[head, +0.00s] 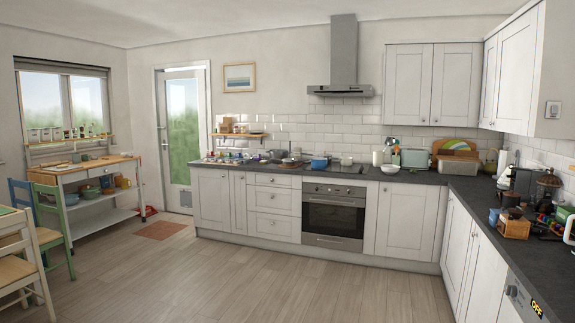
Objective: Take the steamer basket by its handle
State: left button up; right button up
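I cannot pick out a steamer basket with certainty at this distance. Several small pots and pans stand on the slate worktop (425,178) along the back wall. Among them are a blue pot (319,163) and a dark pan (291,162) near the hob. A small white bowl (390,169) stands right of the hob. Any handle is too small to tell. Neither of my grippers is in view.
Wide wooden floor (230,270) lies clear before the cabinets. A wooden trolley table (85,170) and chairs (50,215) stand at the left. An oven (333,213) sits under the worktop. The right worktop holds a cluttered wooden box (514,228) and a coffee grinder (548,185).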

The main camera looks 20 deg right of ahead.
aim_at(286, 162)
jog(key=i+j+z, duration=0.15)
jog(key=i, duration=6.45)
jog(key=l, duration=0.1)
